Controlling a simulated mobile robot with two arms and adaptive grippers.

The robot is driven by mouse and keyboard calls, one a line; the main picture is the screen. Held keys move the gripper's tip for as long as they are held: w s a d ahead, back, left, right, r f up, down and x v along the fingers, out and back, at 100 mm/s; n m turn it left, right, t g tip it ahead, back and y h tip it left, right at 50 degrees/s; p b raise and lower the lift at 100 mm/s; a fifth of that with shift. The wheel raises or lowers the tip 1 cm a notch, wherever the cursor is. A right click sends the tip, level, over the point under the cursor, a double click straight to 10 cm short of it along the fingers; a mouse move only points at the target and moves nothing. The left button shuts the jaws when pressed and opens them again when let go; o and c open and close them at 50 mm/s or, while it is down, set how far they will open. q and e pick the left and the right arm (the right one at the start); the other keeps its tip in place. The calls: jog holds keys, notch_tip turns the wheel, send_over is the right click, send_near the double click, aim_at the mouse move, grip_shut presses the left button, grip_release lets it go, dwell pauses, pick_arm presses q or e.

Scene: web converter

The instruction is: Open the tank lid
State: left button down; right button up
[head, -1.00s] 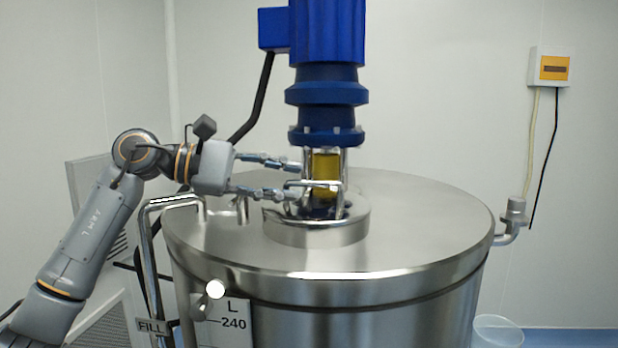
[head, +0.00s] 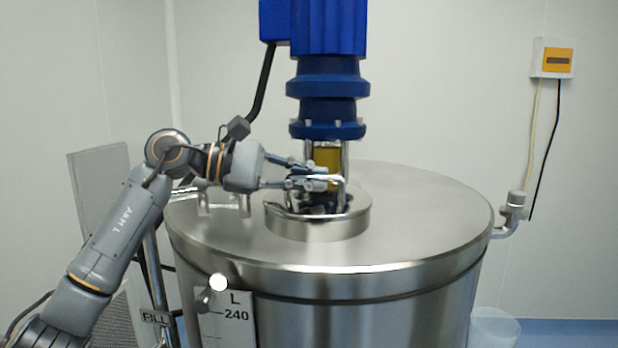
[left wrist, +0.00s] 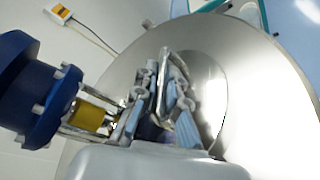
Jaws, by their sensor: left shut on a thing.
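The steel tank (head: 370,310) has a broad round lid (head: 430,215) lying flat on top. A raised steel collar (head: 320,225) sits on the lid below the blue motor (head: 328,75). A thin bent steel handle (head: 344,188) stands at this collar. My left gripper (head: 318,178) is shut on the handle, with its fingers close together. In the left wrist view the fingers (left wrist: 160,95) lie on both sides of a steel bar (left wrist: 162,78), with the lid (left wrist: 265,95) behind. The fingers partly hide the handle. My right gripper is in neither view.
The motor and its yellow coupling (head: 325,160) rise right beside my left gripper. A black cable (head: 262,90) hangs from the motor. Steel pipes (head: 155,280) stand at the tank's left. A wall box (head: 552,58) is at the right.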

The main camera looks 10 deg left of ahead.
aim_at(312, 195)
pick_arm(q)
jog(key=shift+w+r+p, duration=0.1)
jog(key=shift+r+p, duration=0.45)
jog(key=shift+p, duration=0.2)
jog(key=w+r+n+g+p, duration=0.1)
jog(key=w+r+n+p, duration=0.2)
jog(key=p, duration=0.9)
jog(key=shift+w+r+g+y, duration=0.35)
jog(key=shift+w+r, duration=0.8)
jog(key=shift+r, duration=0.9)
